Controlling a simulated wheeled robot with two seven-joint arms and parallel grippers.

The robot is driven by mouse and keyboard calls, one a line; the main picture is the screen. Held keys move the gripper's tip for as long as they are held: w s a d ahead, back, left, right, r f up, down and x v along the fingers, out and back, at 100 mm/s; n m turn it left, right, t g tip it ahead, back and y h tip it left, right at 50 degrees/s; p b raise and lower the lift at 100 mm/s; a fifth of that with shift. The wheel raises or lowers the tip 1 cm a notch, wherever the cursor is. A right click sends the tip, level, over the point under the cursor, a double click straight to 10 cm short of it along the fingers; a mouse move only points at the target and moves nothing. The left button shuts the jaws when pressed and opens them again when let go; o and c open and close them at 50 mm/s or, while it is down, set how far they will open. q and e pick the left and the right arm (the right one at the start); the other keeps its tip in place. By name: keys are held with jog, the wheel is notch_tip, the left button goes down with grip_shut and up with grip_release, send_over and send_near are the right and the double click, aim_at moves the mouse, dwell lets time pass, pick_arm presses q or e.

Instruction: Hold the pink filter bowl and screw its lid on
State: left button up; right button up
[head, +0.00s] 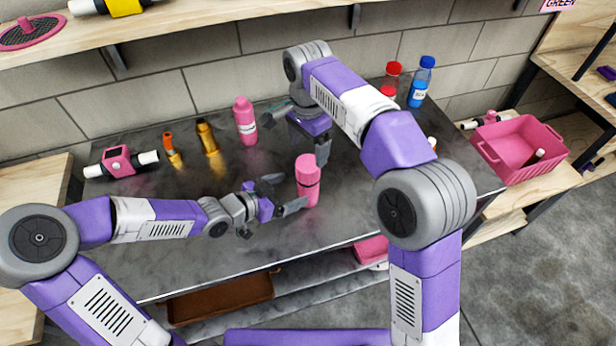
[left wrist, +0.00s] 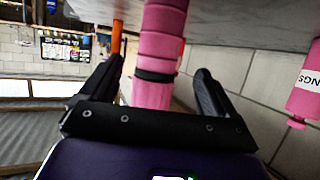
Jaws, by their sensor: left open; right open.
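The pink filter bowl (head: 308,190) stands upright on the dark bench, with a pink lid (head: 307,166) on top and a dark band between them. Whether the lid is seated tightly cannot be told. In the left wrist view, which is upside down, the bowl (left wrist: 163,35) and the lid (left wrist: 150,94) lie between the fingers. My left gripper (head: 288,193) is open at the bowl's left side, its fingers flanking it with gaps visible. My right gripper (head: 309,143) is open, just above and behind the lid; its fingers are partly hidden by my arm.
A pink labelled bottle (head: 246,122), a brass fitting (head: 207,138), an orange-topped fitting (head: 172,150) and a pink-and-white filter housing (head: 117,160) stand behind. Red-capped bottles and a blue bottle (head: 420,84) are back right. A pink crate (head: 520,143) sits right. Bench front is clear.

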aim_at(300, 187)
pick_arm(q)
jog(key=shift+s, duration=0.2)
pick_arm(e)
jog(key=shift+s, duration=0.2)
pick_arm(q)
jog(key=shift+x, duration=3.85)
pick_arm(e)
jog(key=shift+w, duration=0.1)
pick_arm(q)
jog(key=shift+c, duration=0.2)
